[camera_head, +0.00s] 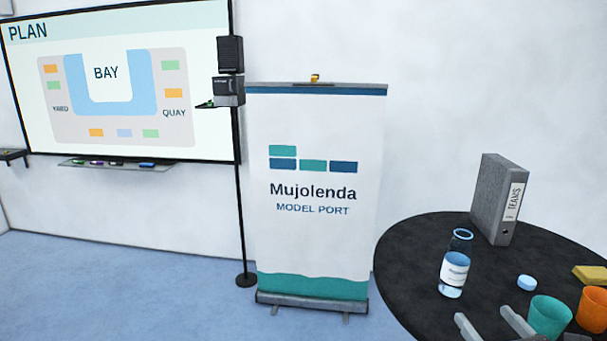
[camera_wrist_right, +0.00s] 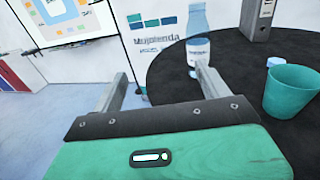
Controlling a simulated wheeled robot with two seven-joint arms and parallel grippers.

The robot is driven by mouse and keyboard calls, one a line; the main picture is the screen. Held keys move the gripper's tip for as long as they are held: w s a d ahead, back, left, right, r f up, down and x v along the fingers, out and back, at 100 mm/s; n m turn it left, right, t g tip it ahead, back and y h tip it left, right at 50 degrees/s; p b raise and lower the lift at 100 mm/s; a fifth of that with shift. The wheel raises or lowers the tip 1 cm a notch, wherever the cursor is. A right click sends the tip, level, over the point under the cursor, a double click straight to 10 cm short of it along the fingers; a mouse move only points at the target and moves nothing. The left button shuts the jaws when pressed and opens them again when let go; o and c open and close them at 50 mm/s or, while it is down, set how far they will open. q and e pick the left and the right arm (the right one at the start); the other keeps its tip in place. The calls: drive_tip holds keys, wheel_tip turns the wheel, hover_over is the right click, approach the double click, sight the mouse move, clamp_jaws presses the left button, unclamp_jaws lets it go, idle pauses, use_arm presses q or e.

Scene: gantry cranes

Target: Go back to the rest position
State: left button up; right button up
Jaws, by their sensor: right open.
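My right gripper (camera_head: 492,325) shows at the bottom right of the head view, at the near part of the round black table (camera_head: 420,255). Its two grey fingers are apart with nothing between them. In the right wrist view the open gripper (camera_wrist_right: 165,85) points toward the banner and the table's left edge. My left gripper is not in either view.
The table carries a bottle (camera_head: 455,265), a blue-white cap (camera_head: 526,282), a teal cup (camera_head: 548,316), an orange cup (camera_head: 593,309), a yellow block (camera_head: 591,274) and a grey binder (camera_head: 497,200). A banner (camera_head: 313,240) and a thin stand (camera_head: 240,200) are behind. Floor at left is clear.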

drive_tip(key=s+a+f+m+g+h, duration=0.1)
drive_tip(key=s+f+m+g+h, duration=0.25)
drive_tip(key=f+m, duration=0.65)
drive_tip(key=s+f+m+g+h, duration=0.2)
drive_tip(key=s+f+m+g, duration=0.2)
drive_tip(key=f+m, duration=0.65)
drive_tip(key=s+a+f+m+g+y, duration=0.5)
drive_tip(key=s+a+f+m+g, duration=0.25)
drive_tip(key=s+a+m, duration=0.55)
drive_tip(key=s+f+b+x, duration=0.1)
drive_tip(key=s+b+x, duration=0.25)
drive_tip(key=x, duration=1.45)
drive_tip(key=s+f+b+x, duration=0.15)
drive_tip(key=s+x, duration=0.35)
drive_tip(key=x, duration=1.3)
use_arm(q)
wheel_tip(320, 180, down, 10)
drive_tip(key=b, duration=0.5)
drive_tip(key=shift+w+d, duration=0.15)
use_arm(e)
drive_tip(key=s+d+f+g, duration=0.1)
drive_tip(key=s+d+f, duration=0.1)
drive_tip(key=s+f, duration=0.7)
drive_tip(key=s+d+f+g, duration=0.1)
drive_tip(key=s+f, duration=0.8)
drive_tip(key=f, duration=0.6)
drive_tip(key=shift+s+d, duration=0.4)
